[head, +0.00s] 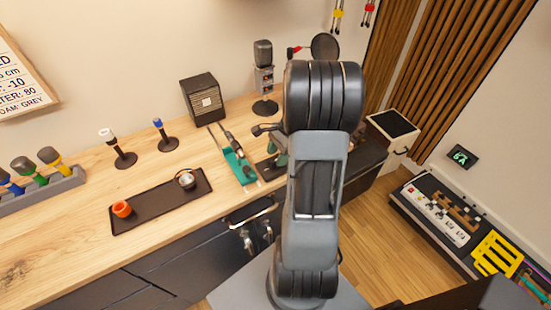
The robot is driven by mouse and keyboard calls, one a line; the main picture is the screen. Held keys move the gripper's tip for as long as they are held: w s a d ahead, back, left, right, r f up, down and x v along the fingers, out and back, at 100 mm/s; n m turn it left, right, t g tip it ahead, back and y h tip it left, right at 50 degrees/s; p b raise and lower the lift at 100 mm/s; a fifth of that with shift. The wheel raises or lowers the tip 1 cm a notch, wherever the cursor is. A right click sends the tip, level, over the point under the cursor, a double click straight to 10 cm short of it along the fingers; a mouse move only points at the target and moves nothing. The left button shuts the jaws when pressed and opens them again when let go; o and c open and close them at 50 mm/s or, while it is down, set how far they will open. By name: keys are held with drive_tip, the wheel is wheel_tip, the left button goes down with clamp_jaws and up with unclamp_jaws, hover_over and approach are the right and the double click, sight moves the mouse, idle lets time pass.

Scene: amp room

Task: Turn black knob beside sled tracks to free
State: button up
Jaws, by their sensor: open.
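The sled tracks (218,139) are two slim rails with a teal sled (239,168) on them, on the wooden bench left of my arm. Just right of them a dark base plate (265,171) shows, partly covered by my arm. A small dark rounded part (262,129) sticks out left of my arm above that plate; I cannot tell whether it is the black knob. A grey-green piece (282,158) stands below it at my arm's edge. My gripper is not in view; my raised arm fills the middle and hides what lies behind it.
A black speaker box (203,97) and a microphone on a stand (264,80) are at the back.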

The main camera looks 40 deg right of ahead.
sight(274, 163)
drive_tip(key=shift+x, duration=1.15)
drive_tip(key=c, duration=0.9)
